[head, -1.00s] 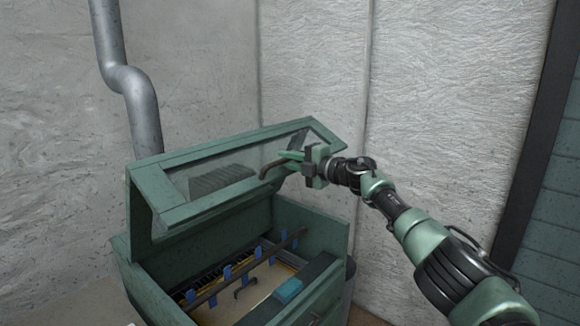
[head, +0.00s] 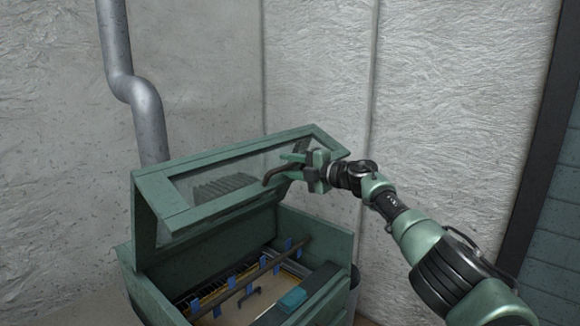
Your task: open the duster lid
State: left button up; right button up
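The duster is a green box (head: 318,228). Its green-framed lid (head: 225,211) with a clear window is tilted well up, so the inside of the box shows. A dark curved handle (head: 274,174) stands out from the right part of the lid's frame. My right gripper (head: 291,168) is at the right part of the lid, its fingers beside the handle. Whether its fingers are closed on the handle or only touch it cannot be told. My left gripper is out of view.
Inside the box are a dark bar (head: 245,279) with several blue clips and a small blue block (head: 293,298). A grey pipe (head: 145,110) runs up the wall behind the box. A dark bin (head: 354,285) stands at its right. Pale walls close off the back.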

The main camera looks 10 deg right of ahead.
jog(key=shift+f, duration=0.15)
jog(key=shift+b+v, duration=0.65)
jog(key=shift+v, duration=0.1)
jog(key=b+v, duration=0.2)
jog(key=v, duration=0.4)
jog(key=shift+s+d, duration=0.1)
